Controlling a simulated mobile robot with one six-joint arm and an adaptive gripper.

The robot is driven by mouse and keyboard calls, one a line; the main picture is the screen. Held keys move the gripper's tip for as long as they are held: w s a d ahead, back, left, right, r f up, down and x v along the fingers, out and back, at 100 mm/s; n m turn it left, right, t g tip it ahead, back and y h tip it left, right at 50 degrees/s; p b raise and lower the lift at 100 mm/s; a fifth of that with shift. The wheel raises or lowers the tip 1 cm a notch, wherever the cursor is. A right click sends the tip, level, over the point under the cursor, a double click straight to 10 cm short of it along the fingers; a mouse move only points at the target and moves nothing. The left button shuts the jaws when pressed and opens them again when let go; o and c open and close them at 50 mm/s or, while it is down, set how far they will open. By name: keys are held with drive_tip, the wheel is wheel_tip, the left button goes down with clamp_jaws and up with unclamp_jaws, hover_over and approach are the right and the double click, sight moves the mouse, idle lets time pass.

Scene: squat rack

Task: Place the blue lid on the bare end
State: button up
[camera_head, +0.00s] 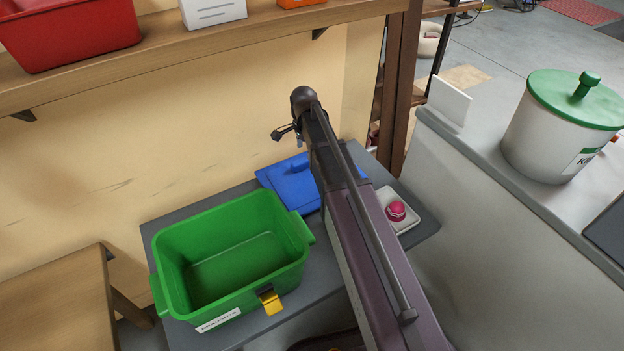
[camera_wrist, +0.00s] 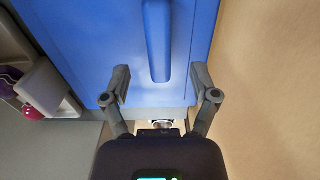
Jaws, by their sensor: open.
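The blue lid (camera_head: 290,182) lies on the grey table, behind and to the right of the open green bin (camera_head: 190,300). My arm hides part of it. In the wrist view the lid (camera_wrist: 105,30) fills the upper middle, with its raised bar handle (camera_wrist: 157,40) running down the picture. Whether the fingers touch the lid cannot be told. In the head view my gripper (camera_head: 282,133) is small and dark.
The grey table (camera_head: 330,290) has bare surface right of the bin, partly behind my arm. A white tray (camera_head: 412,222) holding a pink-red object (camera_head: 396,211) sits at its right. The wall (camera_head: 200,130) is close behind. A grey counter (camera_head: 480,160) carries a white, green-lidded pot (camera_head: 550,135).

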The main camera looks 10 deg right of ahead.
sight(305, 159)
drive_tip(key=shift+f+b, duration=2.05)
drive_tip(key=shift+f, duration=0.2)
clamp_jaws()
